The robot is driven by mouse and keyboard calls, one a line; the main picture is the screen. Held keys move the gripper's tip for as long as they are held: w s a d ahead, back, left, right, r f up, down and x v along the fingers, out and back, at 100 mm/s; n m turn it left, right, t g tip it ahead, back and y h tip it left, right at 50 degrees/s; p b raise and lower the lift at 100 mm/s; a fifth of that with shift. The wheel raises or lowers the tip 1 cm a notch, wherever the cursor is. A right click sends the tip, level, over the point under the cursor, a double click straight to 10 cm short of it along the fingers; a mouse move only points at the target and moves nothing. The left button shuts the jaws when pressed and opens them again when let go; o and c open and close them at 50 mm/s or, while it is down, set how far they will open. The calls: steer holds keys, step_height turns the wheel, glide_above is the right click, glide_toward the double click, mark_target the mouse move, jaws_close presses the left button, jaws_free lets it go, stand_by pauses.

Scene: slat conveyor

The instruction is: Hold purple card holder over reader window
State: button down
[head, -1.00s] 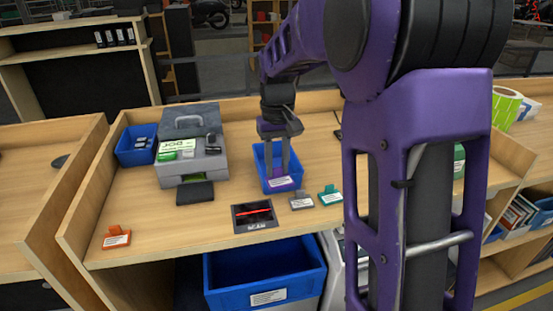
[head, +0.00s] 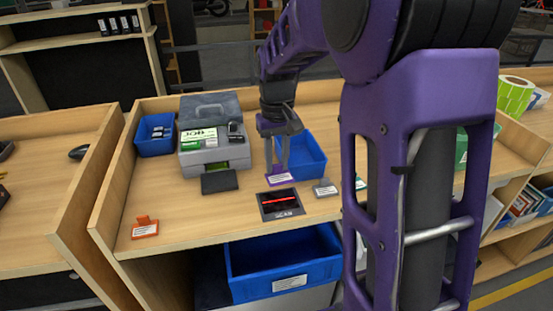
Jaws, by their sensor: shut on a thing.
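The purple card holder (head: 281,179) with a white label hangs from my gripper (head: 276,172), which is shut on it. It is at the front left of the blue bin on the counter, just behind the reader. The reader window (head: 281,204) is a dark square panel with a glowing red line, set near the counter's front edge. In the picture the holder is just above the reader's back edge, not covering the red line. The height of the holder above the counter is hard to tell.
A grey card holder (head: 325,188) lies right of the reader, with a teal one (head: 360,184) partly behind my arm. An orange holder (head: 145,228) lies at left. A grey printer (head: 214,148) and blue bins (head: 306,157) stand behind. A blue crate (head: 284,262) is below.

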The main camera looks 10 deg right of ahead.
mark_target(277, 172)
steer(key=shift+f+b, duration=2.25)
steer(key=shift+f, duration=0.65)
steer(key=shift+r, duration=0.15)
step_height(277, 172, up, 6)
steer(key=p, duration=0.5)
steer(key=shift+s, duration=0.1)
